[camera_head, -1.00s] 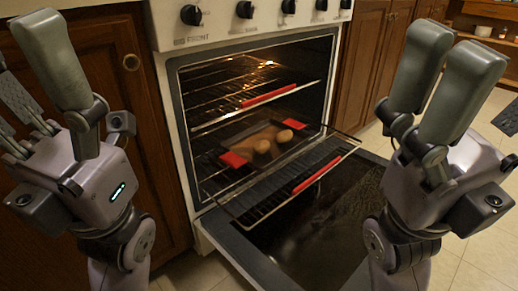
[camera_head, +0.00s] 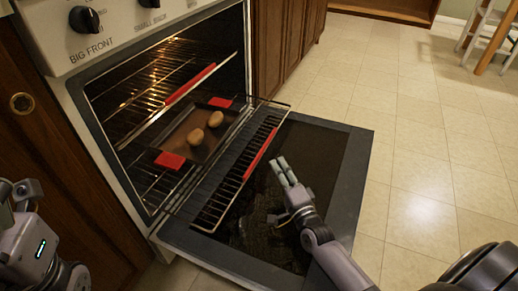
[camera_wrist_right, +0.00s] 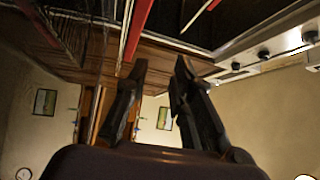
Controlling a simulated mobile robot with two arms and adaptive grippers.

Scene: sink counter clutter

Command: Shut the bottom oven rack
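The bottom oven rack (camera_head: 224,193) is slid out of the oven (camera_head: 103,88), over the lowered oven door (camera_head: 343,180). A red strip (camera_head: 260,155) runs along its front part. My right gripper (camera_head: 283,163) is in front of the rack, above the door, with its fingers toward the red strip. In the right wrist view the fingers (camera_wrist_right: 160,63) are apart with nothing between them, and a red strip (camera_wrist_right: 138,28) shows ahead of them. My left gripper (camera_head: 20,190) is partly cut off at the left edge, so its opening cannot be judged.
An upper rack with a red strip (camera_head: 190,85) is inside the oven. A baking tray (camera_head: 185,137) with red grips and two brown oval items sits behind the bottom rack's front. Wooden cabinets (camera_head: 285,40) flank the oven.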

